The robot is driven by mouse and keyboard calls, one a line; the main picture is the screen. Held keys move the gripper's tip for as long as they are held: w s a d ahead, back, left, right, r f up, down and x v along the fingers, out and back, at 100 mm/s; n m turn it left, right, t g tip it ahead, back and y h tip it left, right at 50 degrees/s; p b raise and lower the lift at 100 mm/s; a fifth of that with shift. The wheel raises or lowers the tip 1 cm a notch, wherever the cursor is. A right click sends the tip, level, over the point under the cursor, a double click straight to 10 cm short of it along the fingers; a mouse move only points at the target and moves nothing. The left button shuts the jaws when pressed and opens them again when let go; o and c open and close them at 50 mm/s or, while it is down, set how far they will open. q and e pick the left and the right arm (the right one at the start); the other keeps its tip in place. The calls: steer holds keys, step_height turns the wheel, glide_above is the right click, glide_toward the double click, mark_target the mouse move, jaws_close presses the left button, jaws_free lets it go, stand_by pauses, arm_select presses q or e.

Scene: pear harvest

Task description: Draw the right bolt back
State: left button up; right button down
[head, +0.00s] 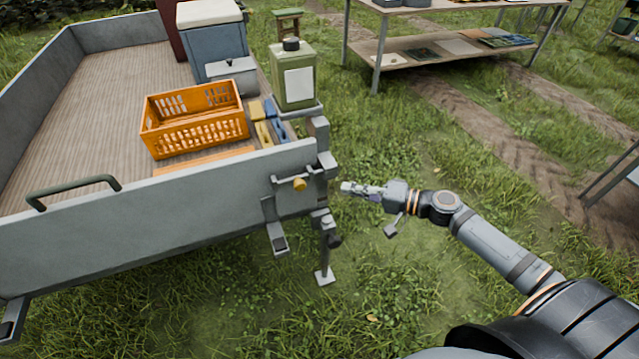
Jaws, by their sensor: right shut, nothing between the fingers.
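The right bolt, with a round yellow knob (299,184), sits on a metal plate at the right end of the trailer's grey tailgate (150,210). The tailgate stands upright against the corner post. My right gripper (345,187) is shut and empty, a little to the right of the bolt and apart from it, pointing left toward the trailer corner. My left gripper is not in view.
An orange crate (195,135) stands on the trailer bed behind the tailgate. A green canister (293,75) stands at the trailer's right corner. A dark handle (73,190) rises from the tailgate's left part. Grass around my right arm is clear.

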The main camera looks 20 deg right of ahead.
steer(key=x, duration=1)
steer(key=shift+f, duration=0.2)
steer(key=shift+a, duration=0.1)
